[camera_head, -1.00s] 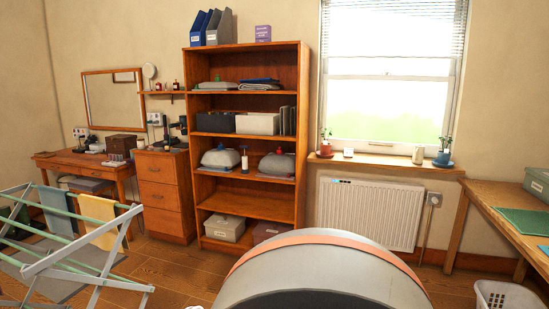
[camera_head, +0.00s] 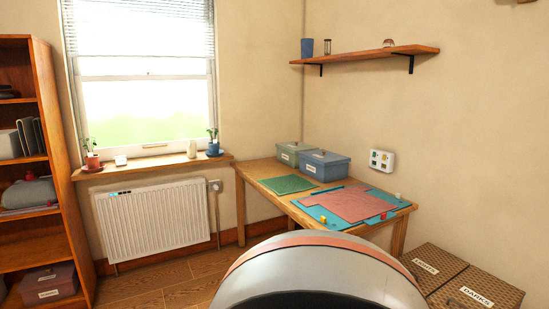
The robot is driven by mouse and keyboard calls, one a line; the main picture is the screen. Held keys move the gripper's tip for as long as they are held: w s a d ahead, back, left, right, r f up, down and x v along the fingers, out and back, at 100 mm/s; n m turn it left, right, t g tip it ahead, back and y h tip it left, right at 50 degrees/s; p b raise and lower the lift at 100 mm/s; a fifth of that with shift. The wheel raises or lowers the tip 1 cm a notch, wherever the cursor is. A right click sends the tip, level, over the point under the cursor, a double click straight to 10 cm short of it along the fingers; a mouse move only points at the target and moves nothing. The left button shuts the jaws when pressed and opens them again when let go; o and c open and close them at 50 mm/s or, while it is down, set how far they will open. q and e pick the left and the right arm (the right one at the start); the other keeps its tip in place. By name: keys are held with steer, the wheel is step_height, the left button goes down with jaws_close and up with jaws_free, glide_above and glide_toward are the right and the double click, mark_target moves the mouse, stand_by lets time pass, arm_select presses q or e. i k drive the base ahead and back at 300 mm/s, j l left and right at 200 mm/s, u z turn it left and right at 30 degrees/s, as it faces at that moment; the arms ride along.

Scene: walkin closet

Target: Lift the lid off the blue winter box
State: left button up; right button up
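A blue lidded box (camera_head: 325,167) with a small white label stands at the back of the wooden table (camera_head: 268,167) in the right corner. Its lid is on. The label is too small to read. A similar green-grey lidded box (camera_head: 291,153) stands just left of it. Neither of my grippers is in view.
A green mat (camera_head: 287,184), a teal mat (camera_head: 318,212) and pink cloth (camera_head: 356,203) lie in front of the boxes. Two wicker hampers (camera_head: 434,265) stand at the lower right. A radiator (camera_head: 153,217) is under the window. A wall shelf (camera_head: 365,54) hangs above. Floor (camera_head: 150,284) shows at left.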

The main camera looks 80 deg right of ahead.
mark_target(324, 158)
steer(key=i+z, duration=0.15)
steer(key=z, duration=2.85)
steer(key=i+j+u, duration=0.7)
steer(key=i+u, duration=0.15)
steer(key=i+j+u, duration=0.1)
steer(key=i+u, duration=0.35)
steer(key=i+j+z, duration=0.15)
steer(key=i, duration=0.55)
steer(key=i+j+z, duration=0.15)
steer(key=i, duration=0.55)
steer(key=i+z, duration=0.25)
steer(key=z, duration=0.2)
steer(key=i+j+z, duration=0.2)
steer(key=z, duration=0.25)
steer(key=i+j+z, duration=0.2)
steer(key=z, duration=0.25)
steer(key=i+j+z, duration=0.1)
steer(key=j+z, duration=0.2)
steer(key=z, duration=0.15)
steer(key=i+j+z, duration=0.1)
steer(key=j+z, duration=0.35)
steer(key=l, duration=0.1)
